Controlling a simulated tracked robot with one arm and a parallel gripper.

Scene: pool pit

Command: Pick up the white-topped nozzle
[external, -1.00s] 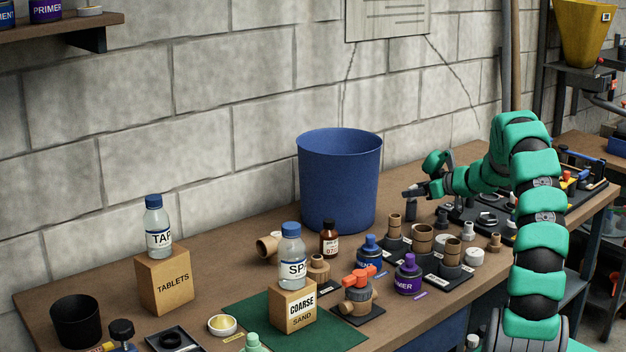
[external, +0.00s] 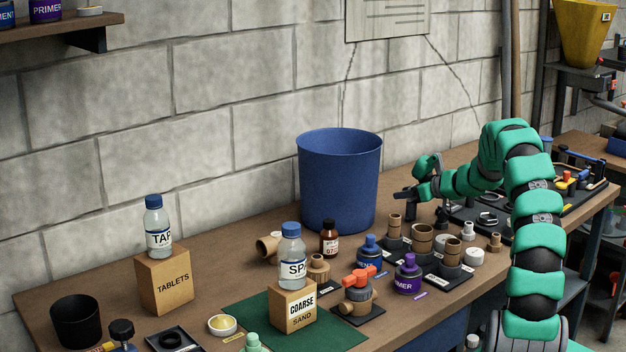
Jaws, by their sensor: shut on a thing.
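My gripper (external: 404,195) is at the end of the green and black arm, above the back of the bench, to the right of the blue bin. Its dark fingers are shut on a small dark piece (external: 409,209) just below them. This appears to be the white-topped nozzle; its white top is not clearly visible at this size, and the fingers hide part of it. I cannot tell whether its lower end touches the bench.
The blue bin (external: 339,180) stands close to the left of my gripper. Brown pipe fittings (external: 422,240), white fittings (external: 468,230), a purple-capped primer bottle (external: 408,275) and a blue-capped bottle (external: 369,252) stand in front. The wall (external: 240,110) closes the back.

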